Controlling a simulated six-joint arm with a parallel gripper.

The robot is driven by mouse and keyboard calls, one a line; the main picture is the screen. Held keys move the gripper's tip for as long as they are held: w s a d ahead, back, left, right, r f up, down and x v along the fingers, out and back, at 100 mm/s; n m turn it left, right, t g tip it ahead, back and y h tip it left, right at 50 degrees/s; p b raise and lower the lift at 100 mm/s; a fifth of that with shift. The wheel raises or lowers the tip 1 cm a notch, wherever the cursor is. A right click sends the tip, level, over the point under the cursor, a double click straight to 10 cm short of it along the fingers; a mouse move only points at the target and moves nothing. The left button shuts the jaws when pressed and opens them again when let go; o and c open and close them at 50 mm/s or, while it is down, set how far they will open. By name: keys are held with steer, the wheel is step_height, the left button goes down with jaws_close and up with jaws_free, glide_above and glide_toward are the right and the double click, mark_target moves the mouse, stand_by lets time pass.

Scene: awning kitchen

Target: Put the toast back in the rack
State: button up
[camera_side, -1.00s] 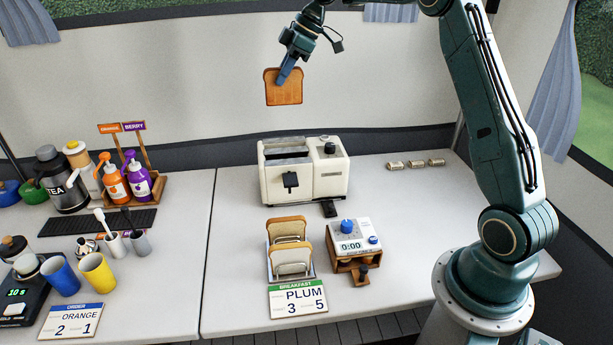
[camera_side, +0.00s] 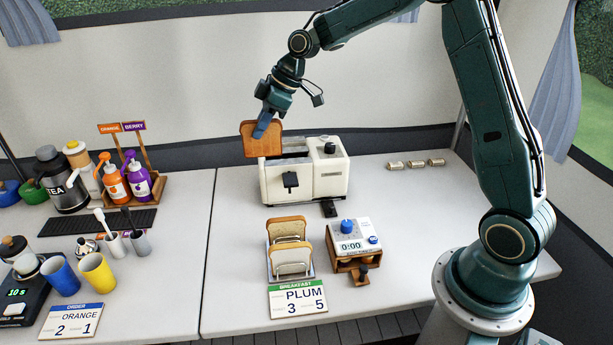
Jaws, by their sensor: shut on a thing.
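My gripper (camera_side: 262,130) is shut on a slice of toast (camera_side: 252,145), browned with a darker crust. It holds the slice upright in the air by its upper right part. In the picture the slice overlaps the back left corner of the cream toaster (camera_side: 330,180); I cannot tell the gap between them. The toast rack (camera_side: 291,276) stands on the table in front of the toaster. It has wire dividers and holds two slices of bread (camera_side: 287,225), one behind the other. The gripper is well above and behind the rack.
A timer (camera_side: 350,243) reading 0:00 on a wooden stand is right of the rack. A breakfast card (camera_side: 297,300) lies in front. Sauce bottles (camera_side: 115,182), a tea flask (camera_side: 62,185) and cups (camera_side: 97,272) stand at left. The table right of the toaster is mostly clear.

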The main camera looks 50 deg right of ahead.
steer(key=s+a+f, duration=0.7)
steer(key=s+f, duration=0.4)
steer(key=s, duration=0.2)
steer(key=shift+a+f, duration=0.25)
steer(key=shift+a, duration=0.1)
steer(key=shift+s+f, duration=0.1)
steer(key=shift+f, duration=4.4)
steer(key=o, duration=1.1)
